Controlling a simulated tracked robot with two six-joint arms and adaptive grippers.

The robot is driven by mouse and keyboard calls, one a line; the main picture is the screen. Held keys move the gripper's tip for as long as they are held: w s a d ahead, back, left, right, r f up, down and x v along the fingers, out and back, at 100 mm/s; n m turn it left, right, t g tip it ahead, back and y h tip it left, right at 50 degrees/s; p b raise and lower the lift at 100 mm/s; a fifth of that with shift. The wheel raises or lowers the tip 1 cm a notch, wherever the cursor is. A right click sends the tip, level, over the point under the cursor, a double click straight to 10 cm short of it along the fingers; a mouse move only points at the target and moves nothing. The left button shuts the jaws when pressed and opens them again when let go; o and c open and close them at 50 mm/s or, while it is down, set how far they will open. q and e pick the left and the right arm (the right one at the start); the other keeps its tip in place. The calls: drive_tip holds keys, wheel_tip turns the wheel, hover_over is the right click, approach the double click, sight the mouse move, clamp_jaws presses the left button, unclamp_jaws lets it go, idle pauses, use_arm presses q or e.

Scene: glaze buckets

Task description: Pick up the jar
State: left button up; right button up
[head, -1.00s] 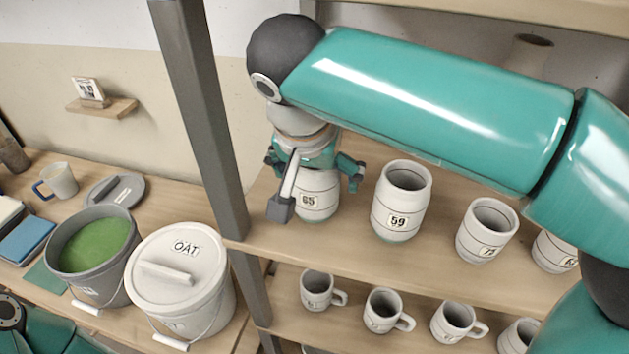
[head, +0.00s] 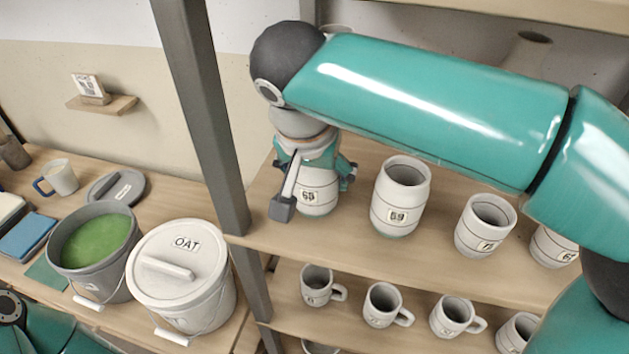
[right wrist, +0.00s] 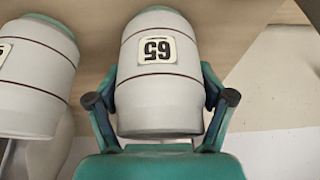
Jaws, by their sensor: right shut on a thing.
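The jar marked 65 (head: 319,200) is white with dark rings and stands upright at the left end of the upper shelf (head: 300,236). My right gripper (head: 316,178) comes down over it from above and is shut on it. In the right wrist view the jar (right wrist: 160,100) appears upside down, with one finger against each side. My right gripper (right wrist: 161,98) hides none of the label there. The jar's mouth is hidden in the head view by the gripper. My left gripper is out of view; only part of my left arm shows at the lower left.
A jar marked 59 (head: 400,200) stands just right of the held one, with more jars (head: 485,228) beyond. A dark post (head: 205,120) rises close on the left. Mugs (head: 383,305) fill the shelf below. An OAT bucket (head: 180,280) and a green-filled bucket (head: 95,245) stand left.

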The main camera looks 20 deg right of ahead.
drive_tip(key=shift+f, duration=0.3)
drive_tip(key=shift+r, duration=0.4)
drive_tip(key=shift+c, duration=0.9)
drive_tip(key=shift+r, duration=0.3)
drive_tip(key=c, duration=0.3)
drive_tip(key=s+a+b, duration=0.3)
drive_tip(key=s+a, duration=0.7)
drive_tip(key=s, duration=0.4)
drive_tip(key=shift+s+r, duration=0.15)
drive_tip(key=shift+s, duration=0.25)
